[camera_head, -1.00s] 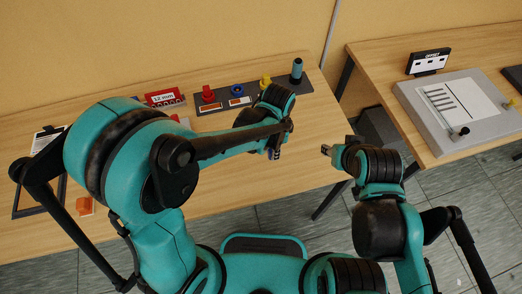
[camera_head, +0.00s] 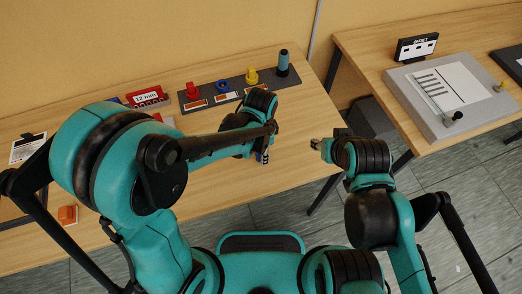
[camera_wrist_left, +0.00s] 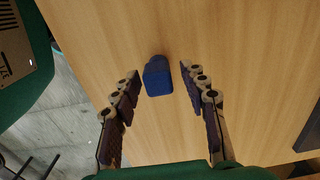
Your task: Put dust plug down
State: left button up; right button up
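A small blue plug (camera_wrist_left: 158,77), which looks like the dust plug, rests on the wooden table (camera_wrist_left: 245,60) in the left wrist view. My left gripper (camera_wrist_left: 160,72) is open, with one finger on each side of the plug and a narrow gap visible on both sides. In the head view my left gripper (camera_head: 262,156) is low over the table's right part, and the plug is mostly hidden there.
A dark board (camera_head: 203,107) at the table's back holds a red piece (camera_head: 192,91), a blue ring (camera_head: 222,86), a yellow piece (camera_head: 251,76) and a teal cylinder (camera_head: 283,63). An orange block (camera_head: 68,214) lies at front left. A second table (camera_head: 360,45) stands right.

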pick_arm(q)
jog(key=shift+r, duration=0.1)
jog(key=shift+r+p, duration=0.3)
jog(key=shift+p, duration=0.05)
notch_tip(320, 180, up, 12)
jog(key=p, duration=0.4)
jog(key=s+a+r+n+t, duration=0.2)
jog(key=a+r+n+t, duration=0.1)
jog(key=a+n, duration=0.4)
jog(key=s+a+r+n+t, duration=0.3)
jog(key=a+n, duration=0.4)
jog(key=a, duration=0.4)
jog(key=shift+s+a+t, duration=0.2)
jog(key=shift+a+t, duration=0.05)
jog(key=shift+t, duration=0.35)
jog(key=shift+f, duration=0.15)
notch_tip(320, 180, down, 4)
jog(key=b, duration=0.4)
